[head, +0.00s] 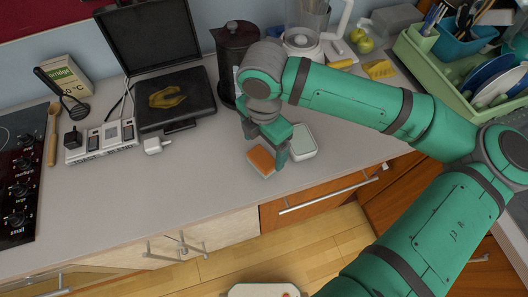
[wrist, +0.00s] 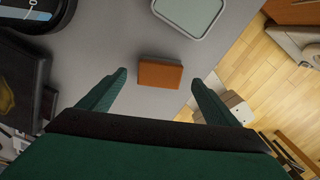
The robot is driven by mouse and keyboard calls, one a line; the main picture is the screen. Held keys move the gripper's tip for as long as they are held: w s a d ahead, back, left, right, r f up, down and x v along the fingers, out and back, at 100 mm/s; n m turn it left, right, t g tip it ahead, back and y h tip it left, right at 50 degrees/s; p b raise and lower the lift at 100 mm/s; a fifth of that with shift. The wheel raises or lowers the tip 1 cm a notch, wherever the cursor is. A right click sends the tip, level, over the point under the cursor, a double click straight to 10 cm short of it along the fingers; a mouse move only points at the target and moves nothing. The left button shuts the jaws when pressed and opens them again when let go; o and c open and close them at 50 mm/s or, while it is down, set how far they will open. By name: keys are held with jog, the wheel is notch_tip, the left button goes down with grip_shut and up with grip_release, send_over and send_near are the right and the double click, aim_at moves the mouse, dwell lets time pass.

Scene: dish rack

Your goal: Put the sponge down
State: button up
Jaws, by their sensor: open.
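An orange sponge (head: 262,161) lies on the grey counter near its front edge, below my gripper (head: 266,148). In the wrist view the sponge (wrist: 160,75) lies flat on the counter, ahead of and between the two spread fingertips. My gripper (wrist: 158,82) is open and empty, and neither finger visibly touches the sponge.
A pale tray-like container (head: 301,142) sits just right of the sponge. A dark coffee pot (head: 236,55) stands behind my gripper. An open black case (head: 175,98) lies to the left. A green dish rack (head: 440,62) stands at the back right.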

aim_at(263, 156)
notch_tip(263, 156, up, 6)
dwell(0.4)
dwell(0.5)
